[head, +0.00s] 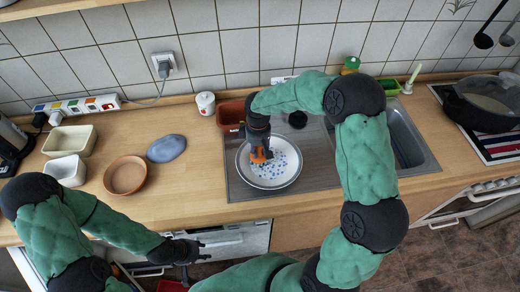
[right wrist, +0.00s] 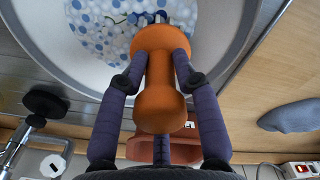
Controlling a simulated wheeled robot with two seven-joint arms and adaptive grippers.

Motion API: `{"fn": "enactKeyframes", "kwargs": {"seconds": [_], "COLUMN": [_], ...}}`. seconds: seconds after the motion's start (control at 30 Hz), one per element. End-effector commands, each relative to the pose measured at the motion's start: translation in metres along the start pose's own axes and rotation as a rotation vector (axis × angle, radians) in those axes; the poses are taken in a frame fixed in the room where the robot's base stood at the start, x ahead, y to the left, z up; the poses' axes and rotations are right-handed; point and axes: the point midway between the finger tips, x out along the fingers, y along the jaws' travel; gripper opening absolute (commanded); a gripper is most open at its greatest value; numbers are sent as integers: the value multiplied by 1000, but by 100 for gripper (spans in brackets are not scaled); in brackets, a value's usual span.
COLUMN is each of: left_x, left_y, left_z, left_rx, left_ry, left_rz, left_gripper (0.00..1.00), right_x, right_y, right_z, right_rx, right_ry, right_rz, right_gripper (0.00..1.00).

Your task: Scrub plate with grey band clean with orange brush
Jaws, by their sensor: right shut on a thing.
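The plate with the grey band (head: 287,178) lies on the drainer beside the sink basin, with blue and white spots across its middle. The plate's rim (right wrist: 42,45) and spots also show in the right wrist view. My right gripper (head: 261,153) is over the plate, shut on the orange brush (right wrist: 158,108). The brush head is down at the spotted area; I cannot tell exactly whether its bristles touch. My left gripper (head: 198,250) is low in front of the counter edge, away from the plate, too small to tell its opening.
The sink basin (head: 403,140) is right of the plate, behind my right arm. A terracotta bowl (head: 126,176), a blue-grey lump (head: 166,149) and white dishes (head: 66,170) stand to the left. A pot (head: 484,106) is at far right. Counter between lump and drainer is clear.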

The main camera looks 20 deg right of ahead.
Motion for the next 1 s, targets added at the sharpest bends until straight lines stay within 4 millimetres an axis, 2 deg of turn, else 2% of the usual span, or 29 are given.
{"fn": "enactKeyframes", "kwargs": {"seconds": [0.07, 0.13, 0.7, 1.0], "left_x": [-6, -11, -44, -48], "left_y": [2, 4, 16, 17], "left_z": [0, 0, 2, 2], "left_rx": [0, 0, 0, 0], "left_ry": [0, 0, 0, 0], "left_rz": [0, 0, 0, 0], "left_gripper": [40, 40, 40, 40], "right_x": [-7, -25, -74, -81], "right_y": [0, 0, -3, -4], "right_z": [-1, -2, -7, -7], "right_rx": [1, 2, 4, 4], "right_ry": [0, 4, 2, 1], "right_rz": [0, 2, 0, 0], "right_gripper": [0, 0, 0, 0]}}
